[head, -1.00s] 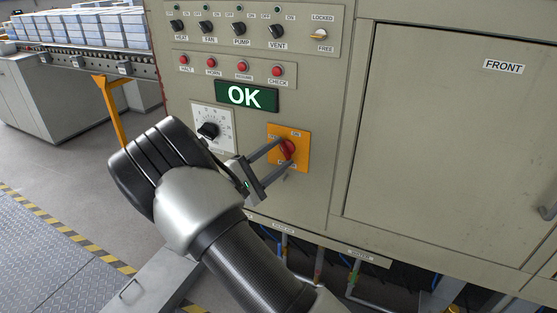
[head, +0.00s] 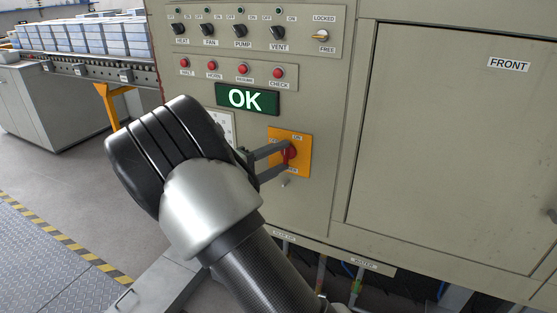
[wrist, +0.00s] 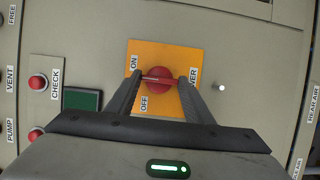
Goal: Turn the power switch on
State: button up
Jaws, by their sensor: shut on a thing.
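The power switch is a red rotary knob (head: 290,152) on a yellow-orange plate (head: 304,158) low on the beige control panel. In the wrist view the red knob (wrist: 160,79) sits at the middle of the plate (wrist: 150,50), with ON and OFF labels at its left side. My gripper (head: 286,160) reaches the knob from the left. In the wrist view my gripper (wrist: 160,80) has one finger on each side of the knob's red bar and is shut on it. Part of the plate's lettering is hidden by the fingers.
A green OK display (head: 247,98) is above left of the switch. Red buttons (head: 243,69) and black selector knobs (head: 241,30) fill rows higher up. A dial plate is mostly hidden behind my arm. A FRONT door (head: 450,130) is at right. Pipes run below the panel.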

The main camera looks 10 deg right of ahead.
jog(key=o, duration=1)
jog(key=shift+o, duration=0.2)
jog(key=shift+a, duration=0.1)
jog(key=p+v, duration=0.2)
jog(key=v, duration=1.5)
jog(key=shift+a+p, duration=0.2)
jog(key=shift+p, duration=0.15)
